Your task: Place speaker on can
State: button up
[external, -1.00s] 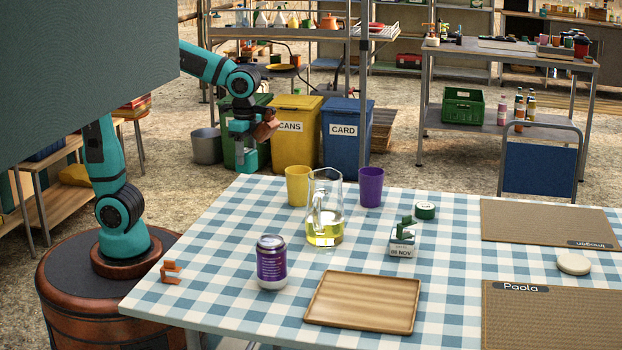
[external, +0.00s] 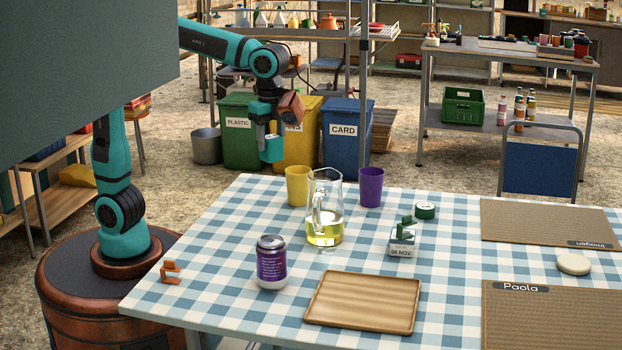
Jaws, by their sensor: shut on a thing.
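My gripper (external: 268,135) is shut on a small teal box, the speaker (external: 272,150), and holds it in the air beyond the far left edge of the table. The fingers hide part of the speaker. The can (external: 271,262) is purple with a silver top and a pale base. It stands upright on the table at the front left, well below and in front of my gripper, with nothing on its top.
A glass jug (external: 325,215) with yellow liquid stands behind the can, near a yellow cup (external: 297,186) and a purple cup (external: 370,187). A wooden tray (external: 362,303) lies right of the can. An orange clip-like piece (external: 170,272) lies left.

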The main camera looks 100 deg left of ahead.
jog(key=w+d+r+m, duration=0.2)
jog(key=w+d+m, duration=0.15)
jog(key=d, duration=0.45)
jog(key=w+d+r+m, duration=0.2)
jog(key=w+d, duration=0.3)
jog(key=d, duration=0.3)
jog(key=m, duration=0.6)
send_over(271, 240)
jog(key=shift+n, duration=0.25)
jog(key=shift+f, duration=3.85)
jog(key=o, duration=1.1)
jog(key=shift+f, duration=0.15)
notch_tip(271, 240, up, 12)
jog(key=shift+r, duration=0.2)
